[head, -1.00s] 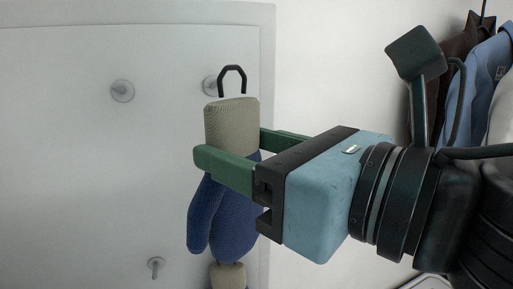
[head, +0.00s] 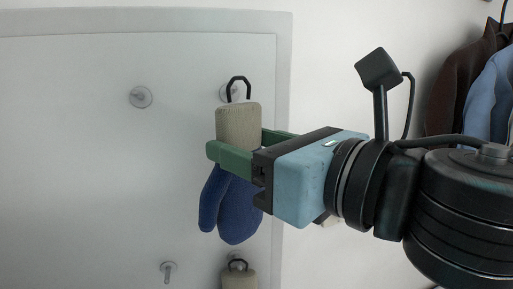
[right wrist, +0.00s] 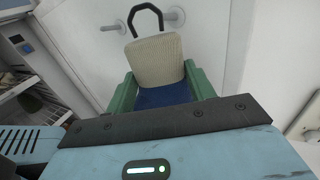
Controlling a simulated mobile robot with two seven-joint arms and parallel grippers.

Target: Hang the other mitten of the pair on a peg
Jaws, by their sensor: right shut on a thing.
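My right gripper (head: 238,146) is shut on a blue mitten (head: 232,208) with a beige ribbed cuff, its green fingers on either side of the cuff. The mitten hangs upright, thumb to the left, with a black loop (head: 239,88) standing up from the cuff. The loop overlaps an upper peg (head: 227,93) on the board; I cannot tell whether it is around the peg. In the right wrist view, the cuff (right wrist: 157,60) sits between the fingers, with the loop beside the peg (right wrist: 175,17). A second beige cuff with a black loop (head: 239,280) shows at a lower peg. My left gripper is out of view.
The white board (head: 80,180) also carries a bare upper-left peg (head: 140,97) and a bare lower-left peg (head: 168,269). Brown and blue jackets (head: 490,95) hang at the right. A white shelf unit (right wrist: 30,105) stands at the left in the right wrist view.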

